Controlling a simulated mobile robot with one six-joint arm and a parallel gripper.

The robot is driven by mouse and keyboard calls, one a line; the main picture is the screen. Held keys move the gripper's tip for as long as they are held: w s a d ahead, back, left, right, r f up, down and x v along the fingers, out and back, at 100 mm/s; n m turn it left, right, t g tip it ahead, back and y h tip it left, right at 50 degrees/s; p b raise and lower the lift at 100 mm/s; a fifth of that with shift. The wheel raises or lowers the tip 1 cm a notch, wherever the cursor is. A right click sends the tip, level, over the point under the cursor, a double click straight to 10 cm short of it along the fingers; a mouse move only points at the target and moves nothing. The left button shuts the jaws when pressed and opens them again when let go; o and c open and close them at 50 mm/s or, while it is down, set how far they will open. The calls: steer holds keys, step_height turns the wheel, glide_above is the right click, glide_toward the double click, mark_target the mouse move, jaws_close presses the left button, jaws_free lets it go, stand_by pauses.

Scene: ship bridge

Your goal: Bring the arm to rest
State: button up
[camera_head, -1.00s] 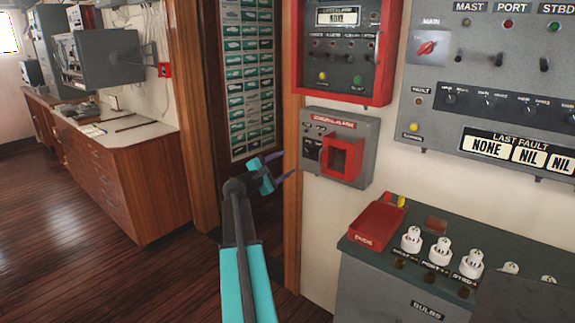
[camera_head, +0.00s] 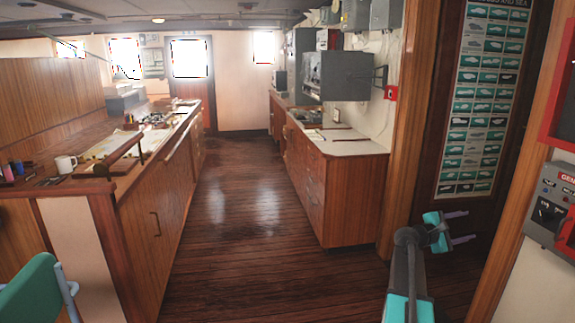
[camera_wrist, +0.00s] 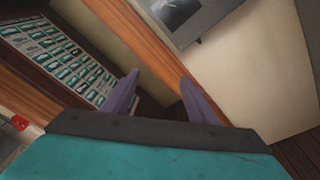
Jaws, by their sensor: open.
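My gripper (camera_head: 461,227) is at the right of the head view, in front of the dark doorway beside the wooden door frame. Its two purple fingers are apart with nothing between them. In the wrist view the open fingers (camera_wrist: 160,98) point toward the wooden frame and the dark opening. My teal and grey arm rises from the bottom edge of the head view. Nothing touches the gripper that I can see.
A grey alarm box (camera_head: 556,205) is on the wall at the far right. A poster of ship pictures (camera_head: 483,100) hangs behind the gripper. A wooden cabinet (camera_head: 345,190) and a chart counter (camera_head: 150,215) flank a clear floor aisle (camera_head: 240,220). A teal chair (camera_head: 35,293) stands at lower left.

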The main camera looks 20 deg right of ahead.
steer(key=w+a+f+n+t+y, duration=0.1)
steer(key=w+a+f+y, duration=0.1)
steer(key=w+a+f, duration=0.55)
steer(key=w+a+f+n+t+y, duration=0.1)
steer(key=w+a+f+n+t, duration=0.1)
steer(key=a+f, duration=0.9)
steer(key=w+a+f+n+t+y, duration=0.15)
steer(key=w+a+f, duration=0.25)
steer(key=a+f, duration=0.55)
steer(key=s+a+f+m+g+y, duration=0.1)
steer(key=s+a+f+y, duration=0.1)
steer(key=s+a+f, duration=0.5)
steer(key=s+a+f+m+g+y, duration=0.1)
steer(key=s+a+f+y, duration=0.15)
steer(key=a+f, duration=0.8)
steer(key=s+a+f+m+g+y, duration=0.1)
steer(key=s+a+f+y, duration=0.1)
steer(key=s+a+f, duration=0.55)
steer(key=s+a+f+m+g+y, duration=0.2)
steer(key=s+a+m+y, duration=0.1)
steer(key=s+a, duration=0.5)
steer(key=s+a+f+m+g+y, duration=0.2)
steer(key=s+a+m, duration=0.3)
steer(key=s+a, duration=0.3)
steer(key=a+y, duration=0.1)
steer(key=a, duration=0.3)
steer(key=shift+f+g, duration=0.15)
steer(key=shift+g, duration=0.2)
steer(key=shift+d, duration=0.1)
